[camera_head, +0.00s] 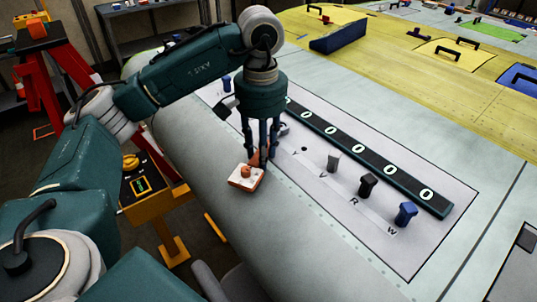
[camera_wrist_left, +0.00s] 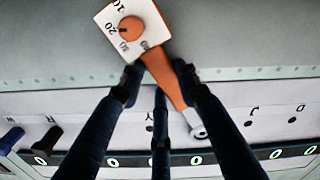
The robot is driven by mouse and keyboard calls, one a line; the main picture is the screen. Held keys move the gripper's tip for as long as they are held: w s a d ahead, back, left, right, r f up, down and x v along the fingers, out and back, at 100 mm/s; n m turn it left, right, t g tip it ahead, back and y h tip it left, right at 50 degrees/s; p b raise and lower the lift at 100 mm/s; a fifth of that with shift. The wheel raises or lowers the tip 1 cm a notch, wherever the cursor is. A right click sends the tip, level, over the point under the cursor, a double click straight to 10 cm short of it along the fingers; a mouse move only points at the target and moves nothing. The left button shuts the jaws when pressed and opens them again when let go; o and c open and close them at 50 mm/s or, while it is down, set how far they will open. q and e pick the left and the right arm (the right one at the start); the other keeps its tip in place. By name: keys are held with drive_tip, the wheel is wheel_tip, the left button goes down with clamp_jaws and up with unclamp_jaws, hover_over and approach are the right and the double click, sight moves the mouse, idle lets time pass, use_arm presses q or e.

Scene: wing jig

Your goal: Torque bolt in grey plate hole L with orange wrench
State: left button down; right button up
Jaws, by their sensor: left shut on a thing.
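My left gripper (camera_head: 258,156) points down over the near edge of the wing and is shut on the orange wrench (camera_wrist_left: 162,78). The wrench's white head with an orange dial (camera_head: 246,177) sticks out toward the rounded edge, and it also shows in the left wrist view (camera_wrist_left: 116,38). Its grey end (camera_wrist_left: 197,127) reaches over the grey plate (camera_head: 420,245); I cannot tell whether it touches a bolt. My right gripper is out of view.
A black bolt (camera_head: 368,185) and a blue bolt (camera_head: 405,213) stand farther along the plate. A dark strip of zero displays (camera_head: 365,158) runs behind them. An orange stand (camera_head: 150,190) is left of the wing.

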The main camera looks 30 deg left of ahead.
sight(242, 154)
use_arm(q)
drive_tip(key=shift+a+m, duration=0.3)
drive_tip(key=shift+a, duration=0.05)
drive_tip(key=shift+s+a+m+b, duration=0.1)
drive_tip(key=shift+a+m+b, duration=0.35)
drive_tip(key=shift+a+m, duration=0.75)
drive_tip(key=shift+a, duration=0.2)
drive_tip(key=shift+a, duration=0.1)
drive_tip(key=shift+w+a+m+b, duration=0.2)
drive_tip(key=shift+a+m+b, duration=0.15)
drive_tip(key=shift+a+m, duration=0.9)
